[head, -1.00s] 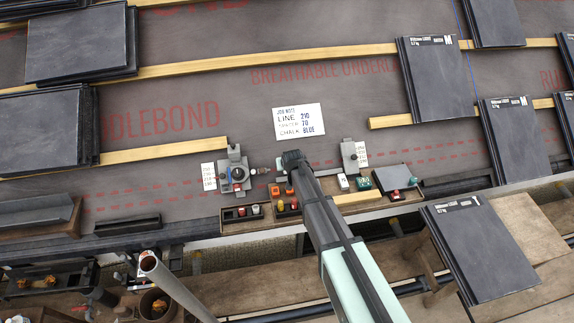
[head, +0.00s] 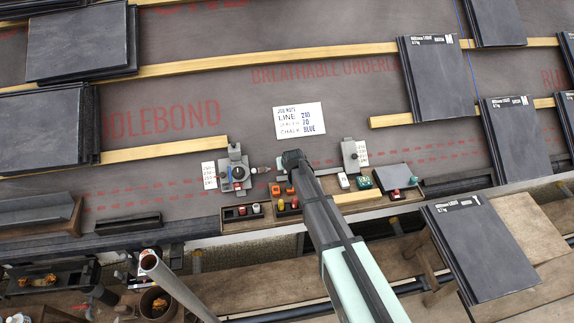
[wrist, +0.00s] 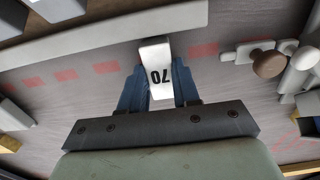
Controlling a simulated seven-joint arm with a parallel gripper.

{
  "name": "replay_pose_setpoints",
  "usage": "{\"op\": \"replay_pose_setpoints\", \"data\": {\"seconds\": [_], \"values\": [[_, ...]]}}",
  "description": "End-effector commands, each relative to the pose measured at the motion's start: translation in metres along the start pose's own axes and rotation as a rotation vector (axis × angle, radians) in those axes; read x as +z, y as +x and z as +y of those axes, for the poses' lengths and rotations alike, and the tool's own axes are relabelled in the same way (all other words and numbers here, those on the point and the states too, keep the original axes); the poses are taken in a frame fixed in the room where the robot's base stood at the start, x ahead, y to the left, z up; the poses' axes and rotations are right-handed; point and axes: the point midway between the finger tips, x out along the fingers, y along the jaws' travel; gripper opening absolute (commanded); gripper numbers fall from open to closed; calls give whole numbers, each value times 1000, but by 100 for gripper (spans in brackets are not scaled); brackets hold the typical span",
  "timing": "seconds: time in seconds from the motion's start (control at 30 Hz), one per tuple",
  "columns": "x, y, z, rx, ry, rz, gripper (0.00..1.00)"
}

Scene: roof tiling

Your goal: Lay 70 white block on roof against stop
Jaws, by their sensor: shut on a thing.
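A white block (wrist: 156,68) marked 70 is held between the two blue fingers of my gripper (wrist: 160,84) in the wrist view. The number appears upside down there. In the head view my gripper (head: 293,158) is low over the roof underlay, between two grey fixtures, and it largely hides the block. The left fixture (head: 235,172) has a round dial and a knob towards my gripper. The right fixture (head: 349,155) is a grey post beside a white label. I cannot tell which part is the stop, or whether the block touches the roof.
A job note (head: 299,121) lies above my gripper and reads spacer 70, chalk blue. A wooden tray (head: 285,210) with small coloured blocks lies just below. Dark slates (head: 437,80) and wooden battens (head: 170,151) cover much of the roof. Underlay around the note is clear.

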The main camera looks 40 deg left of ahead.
Motion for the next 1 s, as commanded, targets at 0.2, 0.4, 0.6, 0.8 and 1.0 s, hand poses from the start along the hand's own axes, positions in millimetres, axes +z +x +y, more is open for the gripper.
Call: {"op": "replay_pose_setpoints", "data": {"seconds": [0.2, 0.4, 0.6, 0.8, 1.0], "values": [[0, 1, 0, 0, 0, 0, 4], [1, 1, 0, 0, 0, 0, 4], [3, 1, 0, 0, 0, 0, 4], [5, 1, 0, 0, 0, 0, 4], [7, 1, 0, 0, 0, 0, 4]]}}
